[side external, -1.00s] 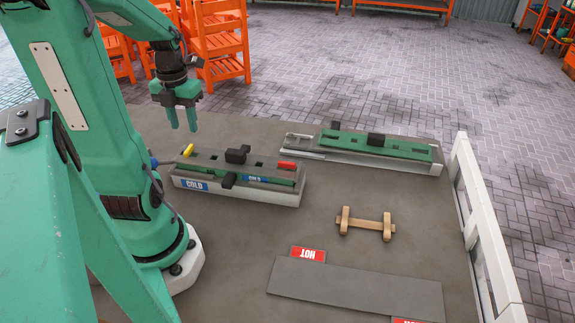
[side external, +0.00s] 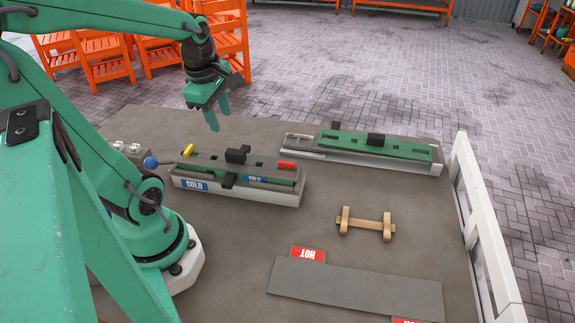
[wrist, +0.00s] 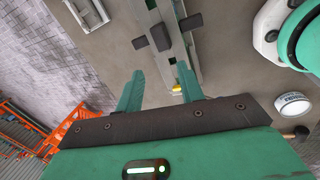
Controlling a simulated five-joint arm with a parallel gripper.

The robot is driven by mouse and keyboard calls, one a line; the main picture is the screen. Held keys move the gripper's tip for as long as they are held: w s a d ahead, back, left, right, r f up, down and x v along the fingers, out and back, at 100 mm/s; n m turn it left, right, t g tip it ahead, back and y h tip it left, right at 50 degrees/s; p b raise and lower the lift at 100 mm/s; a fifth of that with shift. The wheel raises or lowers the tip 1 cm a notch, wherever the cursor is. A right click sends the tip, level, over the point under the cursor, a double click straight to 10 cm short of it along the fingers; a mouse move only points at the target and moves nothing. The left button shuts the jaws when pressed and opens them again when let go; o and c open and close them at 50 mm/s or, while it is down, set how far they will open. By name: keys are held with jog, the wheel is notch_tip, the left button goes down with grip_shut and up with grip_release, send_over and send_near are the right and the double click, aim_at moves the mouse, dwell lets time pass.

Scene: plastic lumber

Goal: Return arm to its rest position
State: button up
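My gripper (side external: 218,112) hangs in the air above and behind the mould marked COLD, with its fingers pointing down and slightly right. In the wrist view my gripper's two fingers (wrist: 158,92) stand apart with nothing between them. The gripper touches nothing.
The COLD mould (side external: 235,190) lies on the grey table with a green insert and black clamps. A second mould (side external: 375,158) lies behind it to the right. A wooden piece (side external: 365,225), a grey plate (side external: 355,290) with red HOT labels and a white rail (side external: 480,230) are right of my base.

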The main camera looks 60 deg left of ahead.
jog(key=d+r+m+t, duration=0.1)
jog(key=d+m, duration=0.5)
jog(key=m, duration=0.6)
jog(key=d+r+m+t+h, duration=0.1)
jog(key=d+r+m+t, duration=0.1)
jog(key=d+m, duration=0.5)
jog(key=r+m, duration=0.1)
jog(key=m, duration=0.5)
jog(key=shift+w+r, duration=0.2)
jog(key=shift+r, duration=0.05)
jog(key=shift+c, duration=0.8)
jog(key=s+a+f+n+g, duration=0.1)
jog(key=s+a+f+n, duration=0.1)
jog(key=a, duration=0.5)
jog(key=s+a+f+n+g, duration=0.2)
jog(key=a+f+n, duration=0.1)
jog(key=a, duration=0.5)
jog(key=s+a+f+n+g, duration=0.2)
jog(key=s+a+f+n, duration=0.1)
jog(key=a, duration=0.4)
jog(key=shift+a+f+n, duration=0.2)
jog(key=shift+a+n, duration=0.1)
jog(key=shift+n, duration=0.2)
